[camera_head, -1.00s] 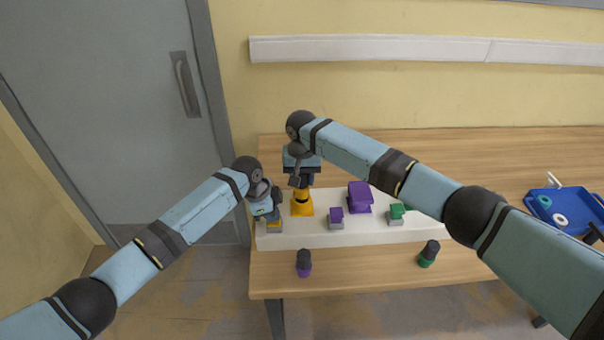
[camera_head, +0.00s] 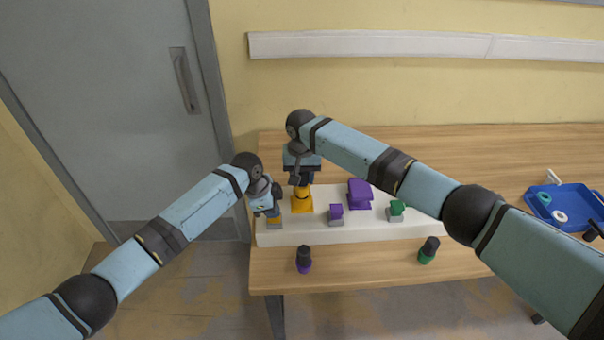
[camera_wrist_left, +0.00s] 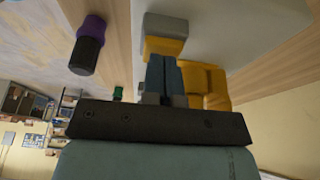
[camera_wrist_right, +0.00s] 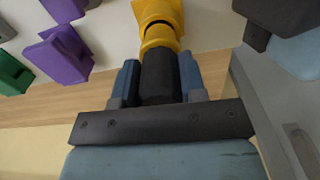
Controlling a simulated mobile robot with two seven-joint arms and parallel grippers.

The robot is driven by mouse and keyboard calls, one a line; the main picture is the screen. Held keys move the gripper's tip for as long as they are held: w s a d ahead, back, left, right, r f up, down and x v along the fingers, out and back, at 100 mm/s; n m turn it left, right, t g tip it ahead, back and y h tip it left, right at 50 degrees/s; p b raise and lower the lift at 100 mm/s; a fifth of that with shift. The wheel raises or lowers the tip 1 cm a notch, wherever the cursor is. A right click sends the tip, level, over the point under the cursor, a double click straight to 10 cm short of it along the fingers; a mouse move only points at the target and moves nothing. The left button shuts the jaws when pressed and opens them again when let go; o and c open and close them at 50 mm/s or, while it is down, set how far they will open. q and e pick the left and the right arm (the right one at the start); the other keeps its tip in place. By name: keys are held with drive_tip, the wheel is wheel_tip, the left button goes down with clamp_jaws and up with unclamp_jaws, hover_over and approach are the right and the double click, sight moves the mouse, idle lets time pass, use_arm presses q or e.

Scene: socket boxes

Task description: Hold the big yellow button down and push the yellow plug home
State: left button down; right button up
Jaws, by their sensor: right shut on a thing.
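The big yellow button (camera_head: 273,219) sits on a grey base at the left end of the white board (camera_head: 290,235). My left gripper (camera_head: 272,211) is above it with its fingers together and empty. In the left wrist view the fingertips (camera_wrist_left: 165,62) meet the button (camera_wrist_left: 162,46); contact looks likely, but how far it is pressed is unclear. My right gripper (camera_head: 302,182) is shut on the yellow plug's black handle (camera_wrist_right: 158,78). The plug stands upright at the yellow socket box (camera_head: 302,206), its yellow end (camera_wrist_right: 160,38) at the opening. Its depth is hard to tell.
A purple socket box (camera_head: 360,194), a purple button (camera_head: 336,212) and a green button (camera_head: 397,207) stand further right on the board. Loose purple (camera_head: 304,262) and green (camera_head: 428,252) plugs stand in front. A blue tray (camera_head: 570,222) is at far right.

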use_arm(q)
drive_tip(key=shift+s+f, duration=0.2)
drive_tip(key=shift+f, duration=0.1)
use_arm(e)
drive_tip(key=shift+f, duration=1.2)
drive_tip(key=o, duration=1.5)
use_arm(q)
drive_tip(key=shift+a+r, duration=0.1)
use_arm(e)
drive_tip(key=shift+r, duration=3.6)
use_arm(q)
drive_tip(key=shift+w+r, duration=0.1)
use_arm(e)
drive_tip(key=shift+r, duration=0.1)
